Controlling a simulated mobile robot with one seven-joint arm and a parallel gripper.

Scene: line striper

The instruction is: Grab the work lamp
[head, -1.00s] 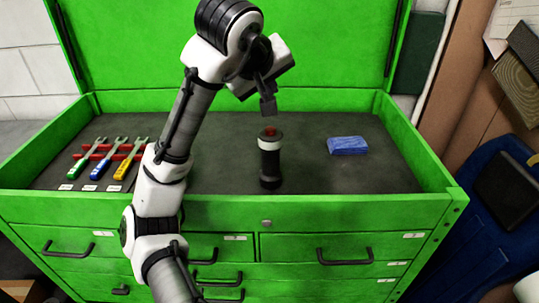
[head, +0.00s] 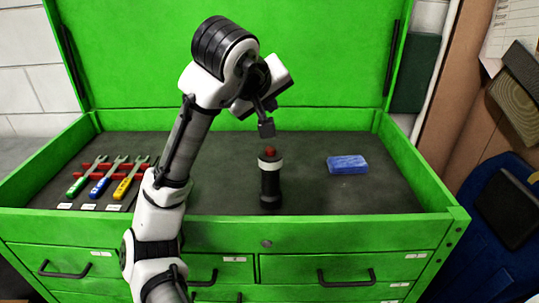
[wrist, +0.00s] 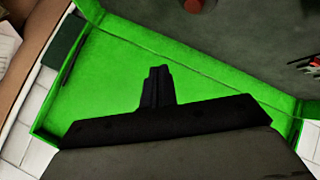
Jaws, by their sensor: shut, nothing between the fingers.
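The work lamp (head: 270,184) stands upright on the dark floor of the green tool chest's top tray. It is a black cylinder with a white band and a red top. My gripper (head: 267,130) is shut and empty, just above the lamp's red top and apart from it in the head view. In the wrist view the shut fingers (wrist: 157,88) point toward the green panel. The lamp's red top (wrist: 195,4) shows at the upper edge there, with the rest of it cut off.
A blue block (head: 347,164) lies to the right of the lamp. Several wrenches with coloured handles (head: 101,185) lie on a red rack (head: 84,168) at the left. The green chest's front wall (head: 330,228) and raised lid (head: 300,60) bound the tray.

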